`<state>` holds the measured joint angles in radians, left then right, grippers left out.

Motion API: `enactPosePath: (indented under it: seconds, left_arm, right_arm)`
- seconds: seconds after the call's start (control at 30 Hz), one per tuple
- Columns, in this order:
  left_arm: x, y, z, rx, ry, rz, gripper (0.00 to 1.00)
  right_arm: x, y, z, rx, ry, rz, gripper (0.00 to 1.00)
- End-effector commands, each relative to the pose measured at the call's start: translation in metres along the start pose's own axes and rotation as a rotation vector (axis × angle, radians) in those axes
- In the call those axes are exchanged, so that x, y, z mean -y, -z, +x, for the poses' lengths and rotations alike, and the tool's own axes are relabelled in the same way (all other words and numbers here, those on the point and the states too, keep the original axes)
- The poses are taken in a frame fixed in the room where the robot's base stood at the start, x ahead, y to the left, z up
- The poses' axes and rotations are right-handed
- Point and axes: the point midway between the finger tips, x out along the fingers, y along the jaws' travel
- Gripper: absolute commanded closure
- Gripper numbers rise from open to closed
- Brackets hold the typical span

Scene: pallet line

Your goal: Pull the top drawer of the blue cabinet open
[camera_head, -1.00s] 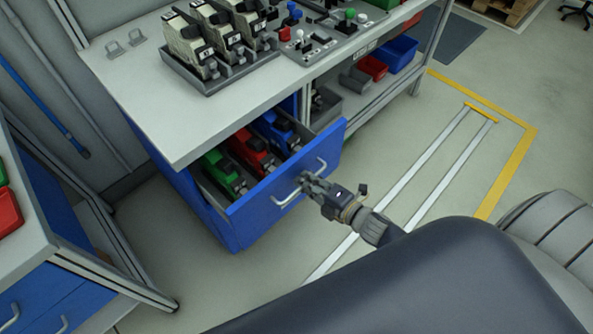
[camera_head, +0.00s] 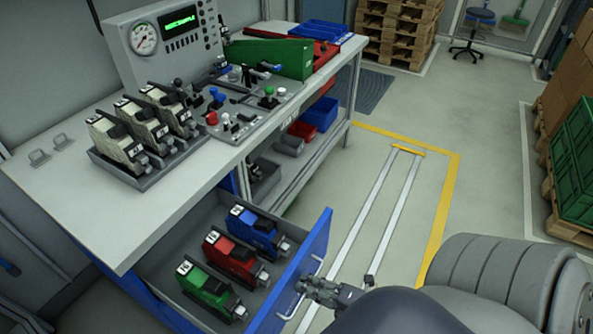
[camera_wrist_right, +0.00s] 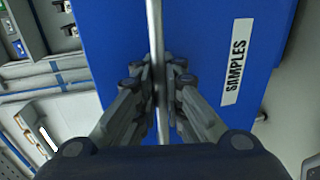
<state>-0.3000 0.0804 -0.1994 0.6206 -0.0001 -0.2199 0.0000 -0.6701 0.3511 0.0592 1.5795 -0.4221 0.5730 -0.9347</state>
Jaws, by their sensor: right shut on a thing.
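The blue cabinet's top drawer (camera_head: 215,236) stands pulled well out from under the bench in the head view. Green (camera_head: 210,292), red (camera_head: 235,258) and blue (camera_head: 258,232) devices lie in it. My right gripper (camera_head: 310,284) is at the drawer's blue front (camera_head: 294,278). In the right wrist view, its fingers (camera_wrist_right: 158,82) are shut around the metal bar handle (camera_wrist_right: 157,45), beside a label reading SAMPLES (camera_wrist_right: 236,62). My left gripper is in neither view.
The bench top (camera_head: 75,190) above the drawer carries a rack of several grey-beige devices (camera_head: 145,140) and a control panel (camera_head: 240,115). Open floor (camera_head: 400,215) with yellow and white markings lies to the right. Pallets (camera_head: 395,32) stand at the back.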

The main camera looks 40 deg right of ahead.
Motion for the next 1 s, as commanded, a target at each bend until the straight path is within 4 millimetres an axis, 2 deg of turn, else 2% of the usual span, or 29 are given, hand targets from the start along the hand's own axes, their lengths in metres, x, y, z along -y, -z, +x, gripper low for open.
enactPosePath:
  seconds: [0.2,0.6,0.63,0.67,1.0]
  left_arm:
    - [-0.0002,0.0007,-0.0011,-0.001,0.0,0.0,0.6]
    - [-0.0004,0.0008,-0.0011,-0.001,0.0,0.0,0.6]
    - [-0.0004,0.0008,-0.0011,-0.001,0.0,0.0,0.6]
    - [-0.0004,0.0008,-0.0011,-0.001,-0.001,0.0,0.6]
    - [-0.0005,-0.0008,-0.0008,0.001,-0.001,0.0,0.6]
  right_arm:
    - [-0.0004,-0.0014,-0.008,0.002,-0.004,-0.001,1.0]
    - [-0.0006,-0.0015,-0.0088,0.001,-0.006,-0.001,1.0]
    - [-0.0006,-0.0015,-0.0088,0.001,-0.006,-0.001,0.86]
    - [-0.0006,-0.0015,-0.0088,0.001,-0.006,-0.001,0.83]
    - [0.0009,-0.0004,-0.0105,0.0,-0.003,0.0,0.83]
